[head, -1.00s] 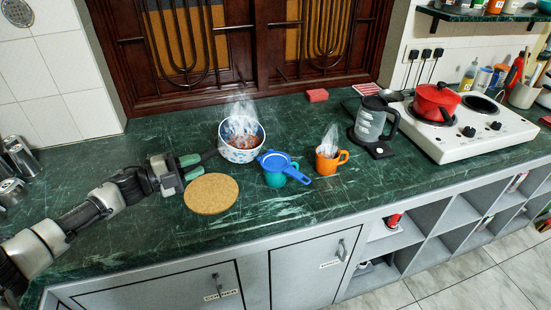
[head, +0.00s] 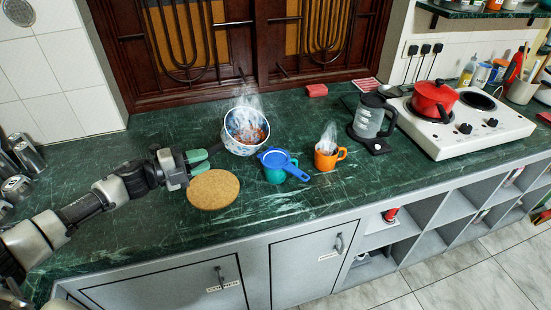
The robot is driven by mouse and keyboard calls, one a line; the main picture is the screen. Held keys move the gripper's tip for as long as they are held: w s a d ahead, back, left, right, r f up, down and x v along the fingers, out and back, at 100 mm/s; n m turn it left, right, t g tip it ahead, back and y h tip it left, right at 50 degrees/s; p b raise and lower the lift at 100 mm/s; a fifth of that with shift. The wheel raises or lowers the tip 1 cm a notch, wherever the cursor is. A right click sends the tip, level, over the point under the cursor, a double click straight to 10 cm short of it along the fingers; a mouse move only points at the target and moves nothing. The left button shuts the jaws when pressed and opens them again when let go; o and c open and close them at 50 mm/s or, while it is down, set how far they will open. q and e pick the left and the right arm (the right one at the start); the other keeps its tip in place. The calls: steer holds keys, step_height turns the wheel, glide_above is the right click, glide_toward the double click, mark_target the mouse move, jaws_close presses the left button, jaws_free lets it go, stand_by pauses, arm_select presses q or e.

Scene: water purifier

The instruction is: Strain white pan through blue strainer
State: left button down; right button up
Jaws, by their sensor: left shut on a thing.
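The white pan (head: 237,145) with a blue pattern steams and has reddish-brown contents. It is tilted, its opening facing right and toward me. My left gripper (head: 207,158) is shut on the pan's dark handle at the pan's left. The blue strainer (head: 276,159) rests on top of a teal mug (head: 275,175), just right of and in front of the pan, its handle pointing right. The pan's rim is close to the strainer; I cannot tell whether they touch. No pouring stream is visible. My right gripper is not in view.
A round cork mat (head: 213,190) lies in front of my left gripper. A steaming orange mug (head: 326,157) stands right of the strainer. Farther right are a kettle (head: 368,120) and a red pot (head: 434,99) on a white stove (head: 470,125). The front counter is clear.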

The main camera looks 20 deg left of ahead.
arm_select(q)
steer(key=shift+s+d+r+m+y+p, duration=0.2)
steer(key=shift+d+r+m+p, duration=0.3)
steer(key=shift+r+p, duration=0.3)
steer(key=shift+s+d+r+m+y+p, duration=0.25)
steer(key=shift+d+r+p, duration=0.35)
steer(key=shift+p, duration=0.3)
steer(key=shift+s+d+f+m+g+y, duration=0.1)
steer(key=shift+d+f+m+g+y, duration=0.3)
steer(key=shift+d+f+m, duration=0.3)
stand_by(1.7)
steer(key=shift+s+d+r+m+y+p, duration=0.15)
steer(key=shift+d+r+m+y+p, duration=0.2)
steer(key=shift+m+p, duration=0.6)
stand_by(1.9)
steer(key=shift+d+f+p, duration=0.15)
steer(key=shift+f+p, duration=0.1)
steer(key=shift+p, duration=0.2)
stand_by(0.6)
